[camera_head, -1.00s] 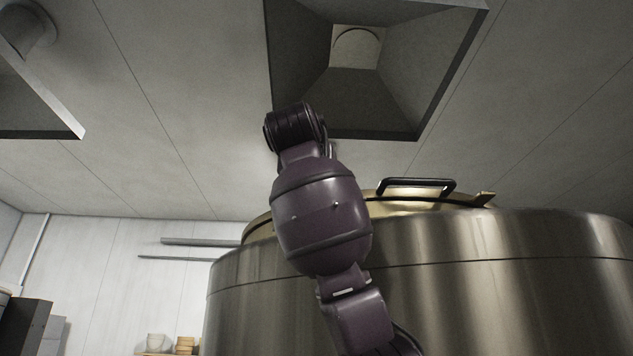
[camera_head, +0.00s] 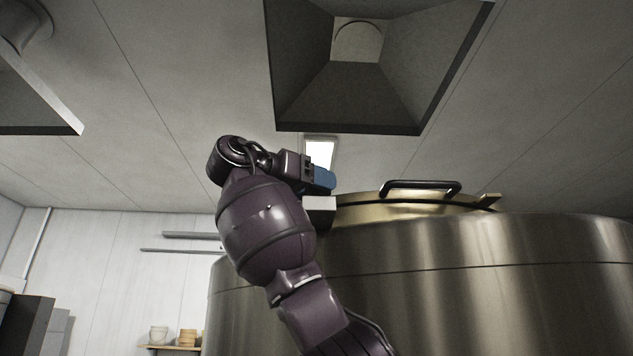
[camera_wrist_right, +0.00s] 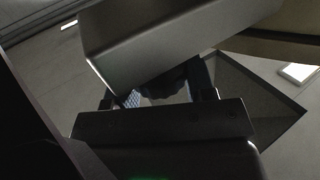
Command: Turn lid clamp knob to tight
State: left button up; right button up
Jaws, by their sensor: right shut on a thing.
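The large steel vessel (camera_head: 450,280) stands at the right in the head view, with a brass-coloured lid (camera_head: 400,209) on top. The lid has a black bar handle (camera_head: 420,186) and a small brass tab (camera_head: 489,201) at its right. My right gripper (camera_head: 318,193) is at the lid's left edge, beside the rim. In the right wrist view, my right gripper (camera_wrist_right: 163,93) is shut on a dark knob (camera_wrist_right: 165,84), mostly hidden between the two fingers. The knob's turn position cannot be told. My left gripper is not in view.
A dark extractor hood (camera_head: 300,95) hangs from the ceiling above the vessel. Another hood edge (camera_head: 40,105) shows at the upper left. A shelf (camera_head: 170,348) with small containers is on the far wall. Space left of my arm looks clear.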

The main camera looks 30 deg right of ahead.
jog(key=shift+r+m+g, duration=0.1)
jog(key=shift+m+g, duration=0.3)
jog(key=shift+g, duration=0.2)
jog(key=o, duration=0.9)
jog(key=shift+o, duration=0.2)
jog(key=w+a, duration=0.1)
jog(key=a, duration=0.9)
jog(key=shift+a+b, duration=0.3)
jog(key=shift+a, duration=0.1)
jog(key=shift+w, duration=0.1)
